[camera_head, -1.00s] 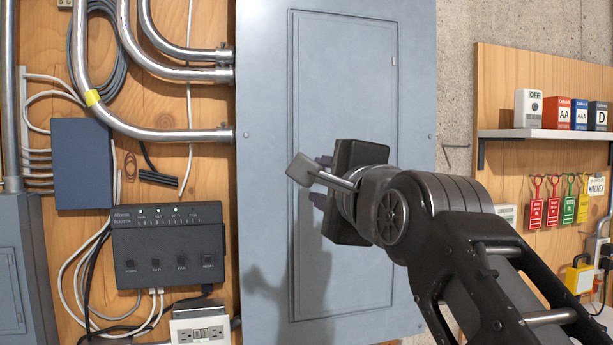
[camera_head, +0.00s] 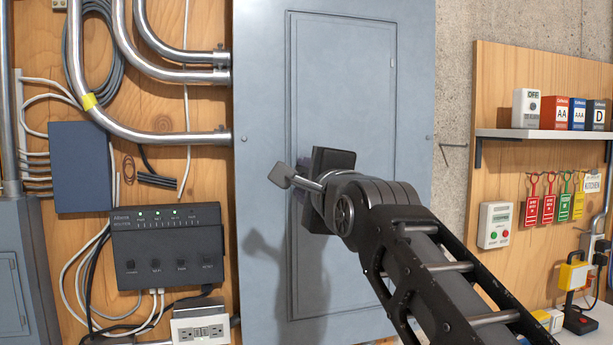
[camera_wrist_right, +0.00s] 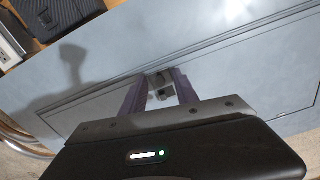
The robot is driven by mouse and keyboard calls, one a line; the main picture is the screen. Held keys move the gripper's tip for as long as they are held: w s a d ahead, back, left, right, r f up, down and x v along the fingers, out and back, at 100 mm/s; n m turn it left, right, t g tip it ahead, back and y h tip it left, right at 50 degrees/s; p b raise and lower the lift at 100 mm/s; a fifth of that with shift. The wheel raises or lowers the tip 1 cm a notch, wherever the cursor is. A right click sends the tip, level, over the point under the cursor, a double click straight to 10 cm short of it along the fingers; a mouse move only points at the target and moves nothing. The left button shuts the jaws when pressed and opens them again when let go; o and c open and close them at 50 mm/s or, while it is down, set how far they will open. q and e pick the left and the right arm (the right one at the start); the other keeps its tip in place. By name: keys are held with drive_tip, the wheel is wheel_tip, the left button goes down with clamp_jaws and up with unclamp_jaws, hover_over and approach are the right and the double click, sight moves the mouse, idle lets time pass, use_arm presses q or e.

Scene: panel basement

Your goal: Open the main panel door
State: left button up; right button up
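The main panel door (camera_head: 342,85) is a tall grey inset door in the grey main panel (camera_head: 262,60). It looks shut in the head view. A small light latch-like piece (camera_head: 392,62) sits near its upper right edge. My right gripper (camera_head: 304,198) is in front of the door's left part, its fingers mostly hidden behind the hand. In the right wrist view the purple fingers (camera_wrist_right: 159,90) stand apart, facing the panel. A small grey detail shows between them; I cannot tell what it is, or whether the fingers touch the panel. My left gripper is out of view.
Left of the panel are metal conduits (camera_head: 180,132), a blue box (camera_head: 82,165), a black router (camera_head: 168,245) and an outlet (camera_head: 200,328).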

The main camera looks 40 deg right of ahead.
drive_tip(key=shift+c, duration=0.2)
clamp_jaws()
idle(1.1)
